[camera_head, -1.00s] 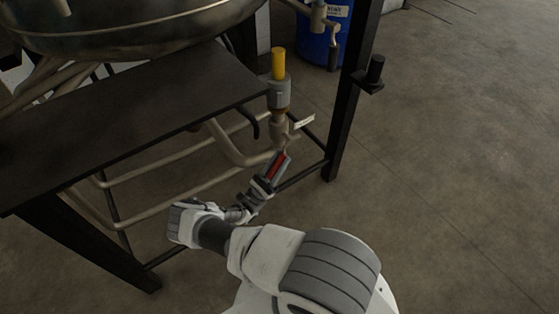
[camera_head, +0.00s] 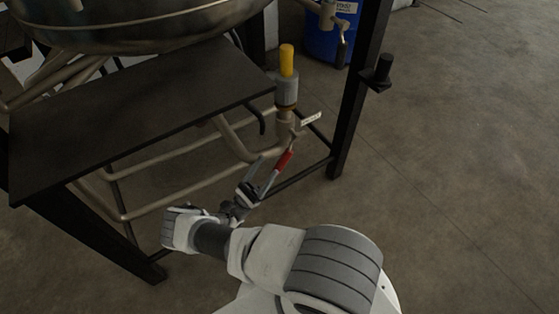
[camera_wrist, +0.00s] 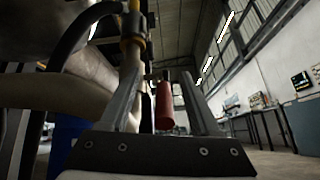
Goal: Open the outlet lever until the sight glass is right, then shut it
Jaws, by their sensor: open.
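The outlet lever has a red grip (camera_head: 283,160) and hangs below the pipe valve at the table's right corner. In the wrist view the red grip (camera_wrist: 165,106) lies between my two fingers, with gaps on both sides. My gripper (camera_head: 268,166) is open, just left of and below the grip in the head view; it also shows in the wrist view (camera_wrist: 160,85). A yellow column (camera_head: 287,60) stands upright on a grey fitting (camera_head: 286,92) above the valve. It may be the sight glass; I cannot make out a level or mark on it.
A black post (camera_head: 358,95) stands right of the valve, with a blue drum (camera_head: 327,40) behind. A white tag (camera_head: 311,118) sits beside the valve. Floor at right is clear.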

